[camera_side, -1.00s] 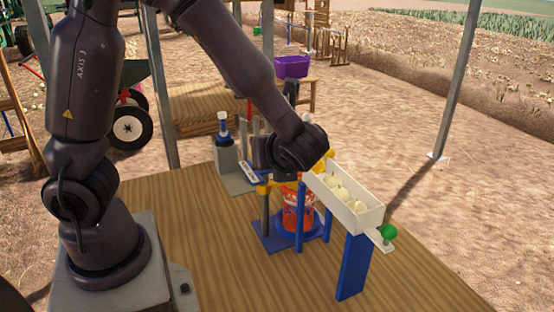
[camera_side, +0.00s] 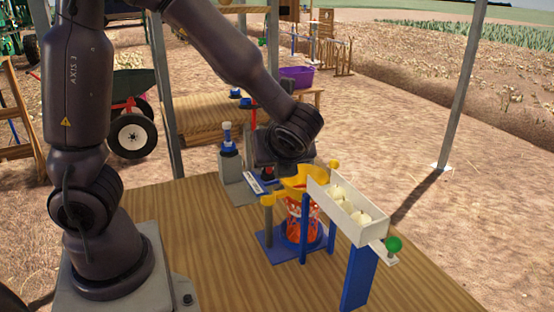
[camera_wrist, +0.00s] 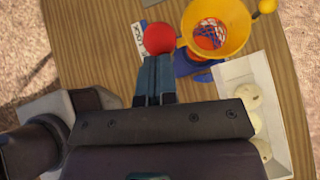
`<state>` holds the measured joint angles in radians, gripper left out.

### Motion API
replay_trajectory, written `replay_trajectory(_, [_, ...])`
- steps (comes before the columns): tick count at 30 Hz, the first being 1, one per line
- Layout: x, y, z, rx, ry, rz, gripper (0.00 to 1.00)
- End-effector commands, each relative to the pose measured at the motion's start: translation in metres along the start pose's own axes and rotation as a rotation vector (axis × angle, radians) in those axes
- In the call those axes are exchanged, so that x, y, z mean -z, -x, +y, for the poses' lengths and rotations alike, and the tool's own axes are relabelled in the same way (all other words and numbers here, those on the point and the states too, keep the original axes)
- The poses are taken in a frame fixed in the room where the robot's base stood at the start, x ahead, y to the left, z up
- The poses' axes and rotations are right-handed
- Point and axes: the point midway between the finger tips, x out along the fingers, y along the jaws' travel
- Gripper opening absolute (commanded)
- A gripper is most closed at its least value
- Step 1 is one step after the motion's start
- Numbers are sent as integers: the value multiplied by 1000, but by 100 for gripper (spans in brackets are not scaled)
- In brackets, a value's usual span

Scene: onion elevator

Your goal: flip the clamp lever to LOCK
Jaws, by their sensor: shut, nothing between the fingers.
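In the wrist view the lever's red ball knob (camera_wrist: 159,38) is just beyond the tips of my gripper (camera_wrist: 156,60). My gripper's fingers are shut together and empty. The tips overlap the knob's near edge in the picture; I cannot tell whether they touch it. A white label plate with blue lettering (camera_wrist: 138,32) lies left of the knob, partly hidden. In the side view the knob (camera_side: 268,171) shows small and dark red under my gripper, beside the label plate (camera_side: 255,184). The lever's arm and its set position are hidden.
A yellow funnel (camera_side: 305,181) stands over a red mesh bag (camera_side: 301,218) on a blue stand, right of the knob. A white tray (camera_side: 370,232) holds several onions. The front tabletop is clear.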

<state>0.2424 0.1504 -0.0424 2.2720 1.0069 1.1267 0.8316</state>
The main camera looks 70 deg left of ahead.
Motion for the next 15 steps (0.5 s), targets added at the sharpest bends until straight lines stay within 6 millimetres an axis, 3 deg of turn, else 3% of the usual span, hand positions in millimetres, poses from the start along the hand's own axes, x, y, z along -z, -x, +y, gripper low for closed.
replay_trajectory(15, [-43,-21,9,57,73,430,0])
